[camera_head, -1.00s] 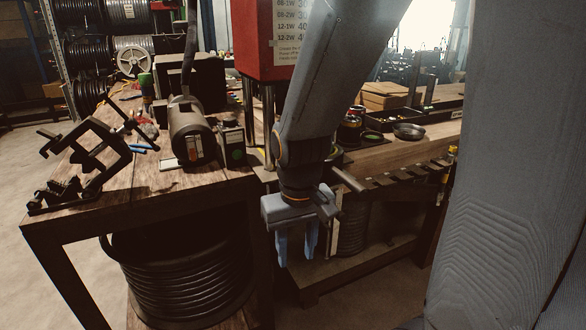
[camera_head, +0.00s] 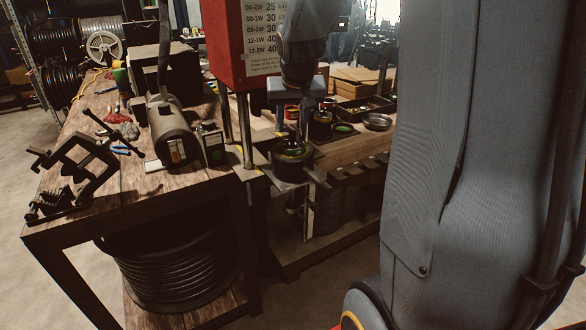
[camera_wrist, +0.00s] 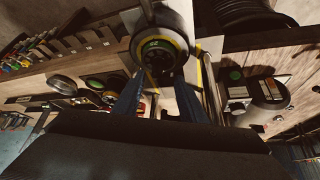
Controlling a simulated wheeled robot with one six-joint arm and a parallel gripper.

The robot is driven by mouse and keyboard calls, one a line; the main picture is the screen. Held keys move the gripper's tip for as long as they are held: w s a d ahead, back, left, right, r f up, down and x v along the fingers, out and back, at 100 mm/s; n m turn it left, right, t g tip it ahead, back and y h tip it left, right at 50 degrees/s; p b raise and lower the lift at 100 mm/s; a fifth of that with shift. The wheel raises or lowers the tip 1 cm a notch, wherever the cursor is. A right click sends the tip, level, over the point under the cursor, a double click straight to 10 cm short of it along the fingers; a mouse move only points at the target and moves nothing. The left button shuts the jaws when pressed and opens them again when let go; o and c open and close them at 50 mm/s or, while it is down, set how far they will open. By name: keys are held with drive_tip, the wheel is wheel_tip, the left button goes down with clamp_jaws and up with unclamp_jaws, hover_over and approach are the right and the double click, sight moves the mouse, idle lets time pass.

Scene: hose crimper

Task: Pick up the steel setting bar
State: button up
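I cannot pick out the steel setting bar with certainty. A short grey rod (camera_head: 317,178) sticks out at the right of the crimper's plate, below a round black die head (camera_head: 292,157); it may be the bar or a fixed part. My gripper (camera_head: 293,128) is above the die head, pointing down. In the wrist view, its two blue fingers (camera_wrist: 160,105) are apart with nothing visible held between them. The die head (camera_wrist: 162,53) with a green label shows beyond the fingertips. The dark gripper body hides the lower wrist view.
The red crimper (camera_head: 235,40) stands on steel posts close to the left of my gripper. A motor (camera_head: 172,130) and a black clamp frame (camera_head: 78,170) are on the left bench. Several dies and a round dish (camera_head: 377,122) are on the right bench.

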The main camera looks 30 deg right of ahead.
sight(292, 132)
drive_tip(key=shift+d+p+x, duration=0.1)
drive_tip(key=shift+p+x, duration=0.45)
drive_tip(key=shift+x, duration=0.7)
drive_tip(key=shift+d+p+x, duration=0.15)
drive_tip(key=shift+p+x, duration=0.4)
drive_tip(key=shift+x, duration=0.7)
drive_tip(key=shift+c, duration=0.5)
drive_tip(key=shift+w+r, duration=0.1)
clamp_jaws()
